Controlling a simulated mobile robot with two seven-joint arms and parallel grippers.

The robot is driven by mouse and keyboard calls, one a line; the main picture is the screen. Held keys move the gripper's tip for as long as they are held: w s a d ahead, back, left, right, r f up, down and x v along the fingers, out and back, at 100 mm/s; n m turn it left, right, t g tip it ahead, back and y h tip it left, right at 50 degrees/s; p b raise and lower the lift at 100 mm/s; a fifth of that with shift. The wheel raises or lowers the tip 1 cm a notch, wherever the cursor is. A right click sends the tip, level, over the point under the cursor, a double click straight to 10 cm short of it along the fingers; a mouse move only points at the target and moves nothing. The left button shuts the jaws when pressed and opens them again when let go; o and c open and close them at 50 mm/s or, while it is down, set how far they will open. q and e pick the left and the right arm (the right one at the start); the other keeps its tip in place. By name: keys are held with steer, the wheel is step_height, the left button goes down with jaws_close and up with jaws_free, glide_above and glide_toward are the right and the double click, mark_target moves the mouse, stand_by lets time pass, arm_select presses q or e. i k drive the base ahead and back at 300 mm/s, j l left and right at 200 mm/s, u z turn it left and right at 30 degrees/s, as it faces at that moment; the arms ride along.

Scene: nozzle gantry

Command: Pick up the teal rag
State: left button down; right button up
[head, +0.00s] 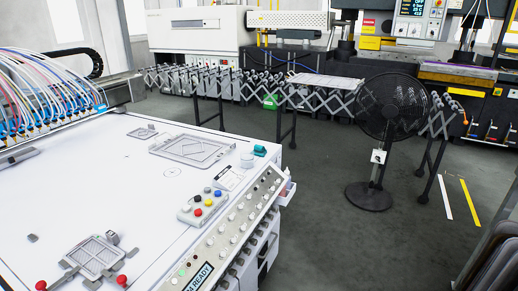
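A small teal item (260,151), which looks like the folded teal rag, lies at the far right corner of the white machine table (120,190). It is too small to make out its folds. A pale round roll or cup (247,160) stands just to its left. Neither of my grippers is in the head view.
A button box (201,208) and a grey frame plate (192,150) lie on the table. A control panel with knobs (238,226) runs along its right edge. A black pedestal fan (392,108) stands to the right. Grey floor (325,215) between them is clear.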

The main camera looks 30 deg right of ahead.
mark_target(260, 151)
steer(key=i+l+u, duration=0.1)
steer(key=l+u, duration=0.2)
steer(key=l, duration=0.6)
steer(key=l+u, duration=0.3)
steer(key=l, duration=0.6)
steer(key=l+u, duration=0.2)
steer(key=l, duration=0.45)
steer(key=l+u, duration=0.25)
steer(key=l, duration=0.45)
steer(key=l+u, duration=0.2)
steer(key=l, duration=0.5)
steer(key=k+l+u, duration=0.2)
steer(key=l, duration=0.45)
steer(key=i, duration=0.1)
